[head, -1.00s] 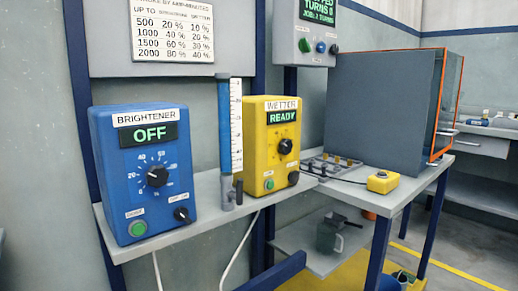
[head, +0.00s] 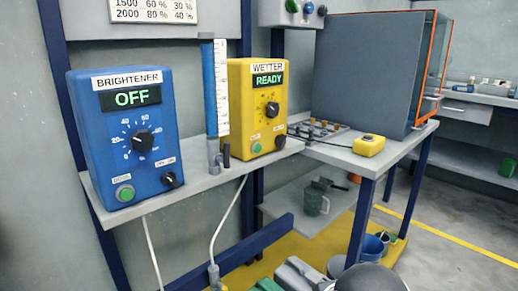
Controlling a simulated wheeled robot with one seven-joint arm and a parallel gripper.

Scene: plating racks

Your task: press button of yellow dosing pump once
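The yellow dosing pump (head: 240,110) stands upright on a grey shelf in the head view. It is labelled WETTER, and its display (head: 268,79) reads READY. A black dial (head: 272,109) is on its front, with a small green button (head: 256,147) at lower left and a dark knob (head: 280,141) at lower right. A small yellow box (head: 369,145) lies on the table to the right, with a dark cable running from it toward the pump; its top detail is too small to tell. My gripper is not recognisable in view.
A blue BRIGHTENER pump (head: 85,135) reading OFF stands left on the shelf (head: 200,184). A blue graduated tube (head: 209,85) stands between the pumps. A large grey cabinet (head: 365,70) stands behind the yellow box. Grey and dark rounded shapes show at the bottom edge.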

